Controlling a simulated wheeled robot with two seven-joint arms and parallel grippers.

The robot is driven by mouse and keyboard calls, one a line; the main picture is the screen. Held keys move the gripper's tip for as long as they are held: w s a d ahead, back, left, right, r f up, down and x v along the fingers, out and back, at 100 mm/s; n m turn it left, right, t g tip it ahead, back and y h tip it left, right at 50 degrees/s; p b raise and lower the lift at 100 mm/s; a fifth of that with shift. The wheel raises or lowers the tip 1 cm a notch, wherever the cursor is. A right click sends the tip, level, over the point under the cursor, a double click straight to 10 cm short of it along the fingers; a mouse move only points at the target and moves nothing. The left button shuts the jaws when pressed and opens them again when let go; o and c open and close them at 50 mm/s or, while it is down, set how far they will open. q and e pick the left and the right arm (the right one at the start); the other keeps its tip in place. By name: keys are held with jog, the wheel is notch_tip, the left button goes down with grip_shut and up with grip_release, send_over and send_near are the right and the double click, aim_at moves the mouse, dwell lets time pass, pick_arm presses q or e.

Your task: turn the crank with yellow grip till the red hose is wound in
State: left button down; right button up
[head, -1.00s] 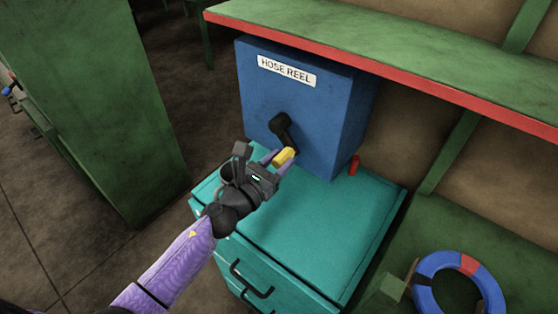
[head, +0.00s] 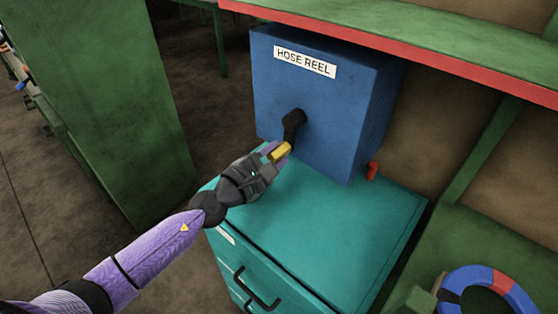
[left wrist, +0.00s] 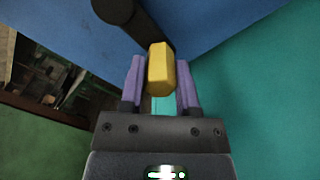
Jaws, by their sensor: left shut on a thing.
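The blue hose reel box (head: 318,110) stands on a teal cabinet (head: 330,245). A black crank arm (head: 293,124) on its front face points down and slightly left, with the yellow grip (head: 281,152) at its lower end. My left gripper (head: 273,152) is shut on the yellow grip. In the left wrist view the yellow grip (left wrist: 160,70) sits between the purple fingers of my left gripper (left wrist: 160,82). A short red hose end (head: 372,171) sticks out at the box's lower right side. My right gripper is not in view.
A green shelf with a red edge (head: 420,55) runs over the box. A green panel (head: 95,100) stands at the left. A blue and red ring (head: 490,285) lies at the lower right. Dark floor shows between panel and cabinet.

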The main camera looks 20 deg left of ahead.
pick_arm(q)
jog(key=m, duration=0.1)
jog(key=a+m, duration=0.1)
jog(key=shift+w+a+m, duration=0.15)
jog(key=shift+w+m, duration=0.1)
jog(key=shift+m, duration=0.05)
jog(key=shift+w+a+r+m+b, duration=0.1)
jog(key=shift+a+r+m+b, duration=0.15)
jog(key=shift+m, duration=0.35)
jog(key=shift+w+a+r+m+b, duration=0.1)
jog(key=shift+a+m, duration=0.2)
jog(key=shift+m, duration=0.3)
jog(key=shift+c, duration=1.6)
grip_release()
jog(key=shift+s+a, duration=0.1)
jog(key=v, duration=0.9)
jog(key=shift+s, duration=0.35)
jog(key=shift+a, duration=0.1)
